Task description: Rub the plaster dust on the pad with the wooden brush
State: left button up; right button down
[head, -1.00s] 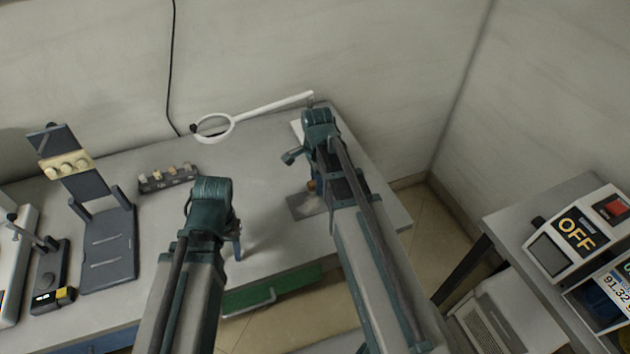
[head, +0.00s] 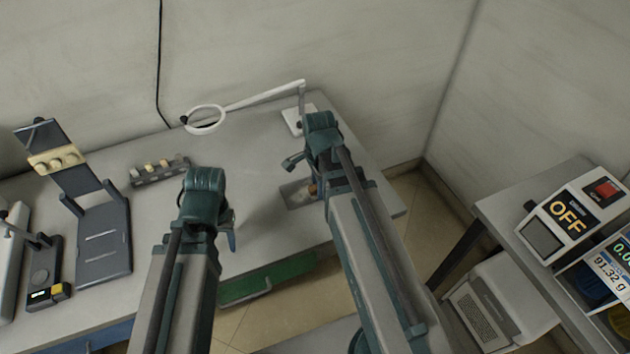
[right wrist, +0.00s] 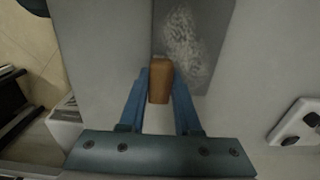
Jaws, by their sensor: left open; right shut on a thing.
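The wooden brush (right wrist: 160,80) is between the blue fingers of my right gripper (right wrist: 160,92), which is shut on it; in the head view only a small orange-brown bit of the brush (head: 313,189) shows beside my arm. The grey pad (right wrist: 221,12) lies on the table under and beyond the brush, with white plaster dust (right wrist: 184,45) speckled over its middle. The brush's far end overlaps the pad's near edge in the right wrist view; whether it touches cannot be told. In the head view the pad (head: 294,200) is partly hidden by my right arm. My left gripper (head: 230,232) is open and empty over the table's front part.
A magnifier lamp (head: 206,119) with a white base (head: 291,121) stands at the back. A small rack of pieces (head: 160,171) and a dark stand (head: 103,240) are at the left. A separate table with an OFF box (head: 568,217) is at the right. The table's middle is clear.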

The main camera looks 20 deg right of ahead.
jog(key=shift+s, duration=0.4)
pick_arm(q)
jog(key=shift+r, duration=0.1)
pick_arm(e)
jog(key=shift+r, duration=0.1)
pick_arm(q)
notch_tip(320, 180, up, 6)
jog(key=p, duration=0.6)
pick_arm(e)
notch_tip(320, 180, up, 6)
jog(key=shift+f, duration=0.1)
notch_tip(320, 180, up, 3)
jog(key=p, duration=0.3)
pick_arm(q)
notch_tip(320, 180, up, 3)
jog(key=shift+f, duration=0.1)
pick_arm(e)
jog(key=shift+w, duration=0.15)
